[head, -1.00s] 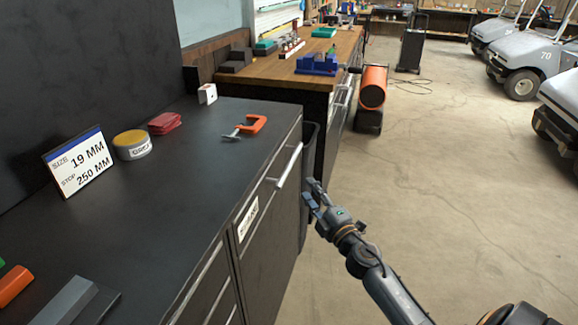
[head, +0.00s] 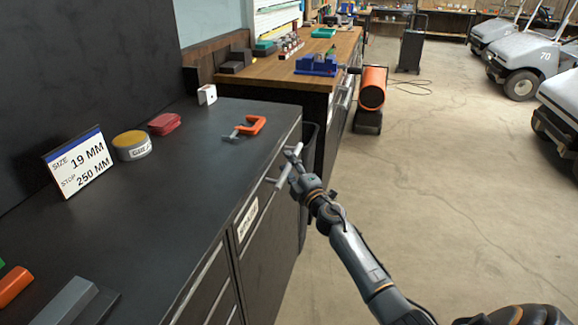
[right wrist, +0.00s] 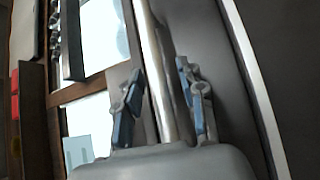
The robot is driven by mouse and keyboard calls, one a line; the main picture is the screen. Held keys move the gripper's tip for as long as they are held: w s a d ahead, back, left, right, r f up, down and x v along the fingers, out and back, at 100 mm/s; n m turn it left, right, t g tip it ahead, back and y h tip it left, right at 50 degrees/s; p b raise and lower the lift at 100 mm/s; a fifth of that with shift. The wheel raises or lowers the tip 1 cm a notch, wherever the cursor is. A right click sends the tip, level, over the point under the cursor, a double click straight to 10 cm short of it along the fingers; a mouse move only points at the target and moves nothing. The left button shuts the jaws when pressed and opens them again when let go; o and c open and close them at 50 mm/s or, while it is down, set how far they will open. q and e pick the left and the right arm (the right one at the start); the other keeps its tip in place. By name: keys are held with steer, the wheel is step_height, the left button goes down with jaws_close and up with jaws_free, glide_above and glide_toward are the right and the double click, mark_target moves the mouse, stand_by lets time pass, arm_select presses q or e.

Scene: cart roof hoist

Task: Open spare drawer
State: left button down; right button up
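The drawer front (head: 262,222) is on the right side of the dark cabinet and carries a white label (head: 248,219) whose lettering is too small to read surely. It looks closed. Its light metal bar handle (head: 281,179) shows between my fingers in the right wrist view (right wrist: 155,60). My right gripper (head: 292,169) is at the handle, with its fingers on either side of the bar (right wrist: 163,100). The fingers are apart, with a visible gap beside the bar. My left gripper is not in view.
On the dark cabinet top (head: 190,190) are an orange clamp (head: 249,127), a tape roll (head: 132,145) and a size sign (head: 78,162). A wooden workbench (head: 275,68) and an orange cylinder-shaped machine (head: 372,88) stand beyond. The floor at right (head: 450,180) is clear.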

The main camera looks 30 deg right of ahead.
steer(key=shift+c, duration=0.4)
jaws_close()
steer(key=s+d, duration=2)
steer(key=s, duration=0.4)
steer(key=shift+d, duration=0.2)
steer(key=shift+o, duration=0.4)
jaws_free()
steer(key=s+a+f, duration=0.1)
steer(key=s, duration=1)
steer(key=shift+s+f, duration=0.35)
steer(key=shift+s, duration=0.05)
